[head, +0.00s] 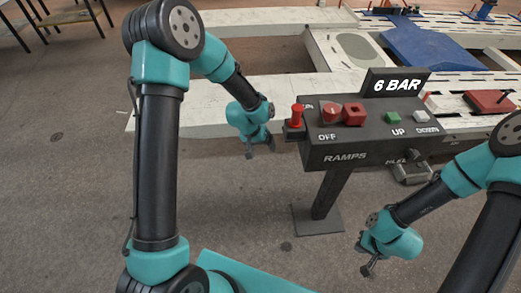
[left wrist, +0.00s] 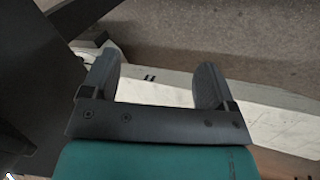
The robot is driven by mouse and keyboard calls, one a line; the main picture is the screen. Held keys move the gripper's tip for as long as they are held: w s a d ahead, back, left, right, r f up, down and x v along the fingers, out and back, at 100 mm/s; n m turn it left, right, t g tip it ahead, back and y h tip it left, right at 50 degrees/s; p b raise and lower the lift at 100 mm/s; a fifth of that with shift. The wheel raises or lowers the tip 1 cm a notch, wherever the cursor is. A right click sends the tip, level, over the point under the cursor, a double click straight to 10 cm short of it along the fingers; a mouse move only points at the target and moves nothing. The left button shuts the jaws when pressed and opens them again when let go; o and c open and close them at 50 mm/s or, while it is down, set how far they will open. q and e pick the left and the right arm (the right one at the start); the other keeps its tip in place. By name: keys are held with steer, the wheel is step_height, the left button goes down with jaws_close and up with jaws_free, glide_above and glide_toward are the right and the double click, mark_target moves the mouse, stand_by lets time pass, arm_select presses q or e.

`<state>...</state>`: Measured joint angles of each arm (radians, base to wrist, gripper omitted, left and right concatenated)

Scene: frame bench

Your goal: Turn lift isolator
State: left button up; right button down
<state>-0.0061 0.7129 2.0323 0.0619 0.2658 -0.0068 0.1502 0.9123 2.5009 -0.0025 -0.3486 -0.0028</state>
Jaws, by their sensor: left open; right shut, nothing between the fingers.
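The dark control box (head: 350,138) stands on a post, labelled OFF, UP, DOWN and RAMPS. A red upright knob (head: 296,116) is on its left end. A round red button (head: 330,112) and a square red switch (head: 354,114) sit near OFF. I cannot tell which of these is the lift isolator. My left gripper (head: 259,150) is just left of the box, pointing down, apart from the red knob. The left wrist view shows its fingers (left wrist: 155,85) open and empty. My right gripper (head: 368,267) is shut and empty, low at the right of the post.
A green button (head: 392,117) and a pale button (head: 420,115) are on the box's right side. A 6 BAR sign (head: 396,84) rises behind. White lift ramps (head: 270,75) and a blue plate (head: 435,50) lie beyond.

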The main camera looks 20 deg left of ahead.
arm_select(q)
steer(key=shift+s+f, duration=0.55)
steer(key=shift+f, duration=0.1)
steer(key=shift+w+r, duration=0.1)
